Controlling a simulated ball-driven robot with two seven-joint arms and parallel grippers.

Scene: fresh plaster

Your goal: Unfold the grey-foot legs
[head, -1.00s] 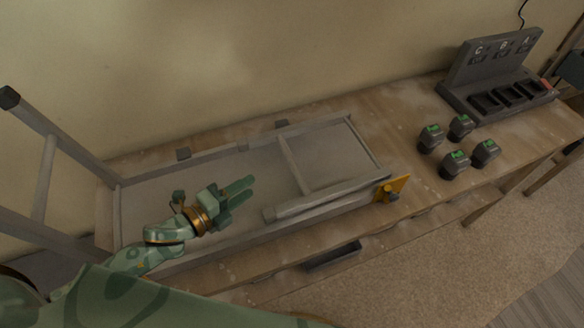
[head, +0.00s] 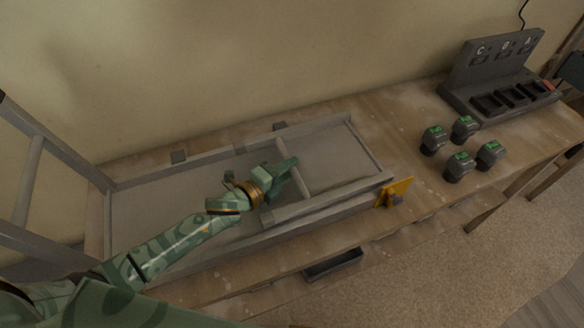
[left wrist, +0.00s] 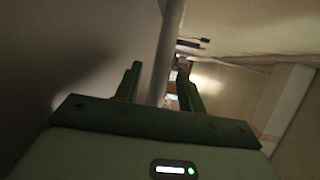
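A grey folding table lies underside up on the workbench, its panel (head: 170,207) facing upward. The folded leg frame (head: 340,195) lies flat over its right part, with a crossbar (head: 306,179) across it. A second leg frame (head: 62,150) stands raised at the left. My left gripper (head: 287,172) is at the crossbar. In the left wrist view a grey bar (left wrist: 168,55) runs between the two open fingers (left wrist: 158,88), with gaps visible beside it. Foot colours are not clear. My right gripper is not in view.
A yellow plate (head: 396,191) stands at the table's front right corner. Several dark batteries with green tops (head: 458,166) stand on the workbench (head: 405,135) to the right. The wall is close behind.

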